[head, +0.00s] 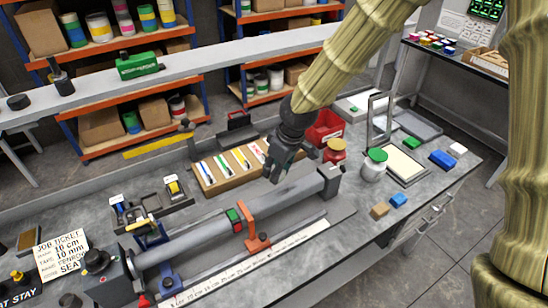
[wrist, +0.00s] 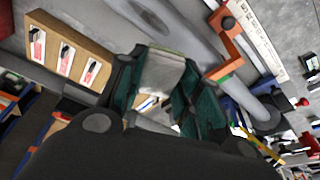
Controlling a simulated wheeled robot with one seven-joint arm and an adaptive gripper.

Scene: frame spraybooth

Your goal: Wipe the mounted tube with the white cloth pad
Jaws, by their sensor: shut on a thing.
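The mounted tube (head: 190,236) is a long grey cylinder lying along the bench fixture, with a green and red marking partway along it. It also shows in the wrist view (wrist: 258,108), partly hidden by my fingers. My gripper (head: 275,176) is over the right part of the tube, on its far side. In the wrist view my dark green fingers (wrist: 163,80) are shut on the pale grey-white cloth pad (wrist: 160,70). The pad is hard to make out in the head view. I cannot tell whether it touches the tube.
An orange bracket (head: 253,232) stands at the tube's near side, above a white ruler strip (head: 250,262). A wooden rack (head: 230,169) of coloured cards lies behind. A job ticket (head: 62,254) is at left.

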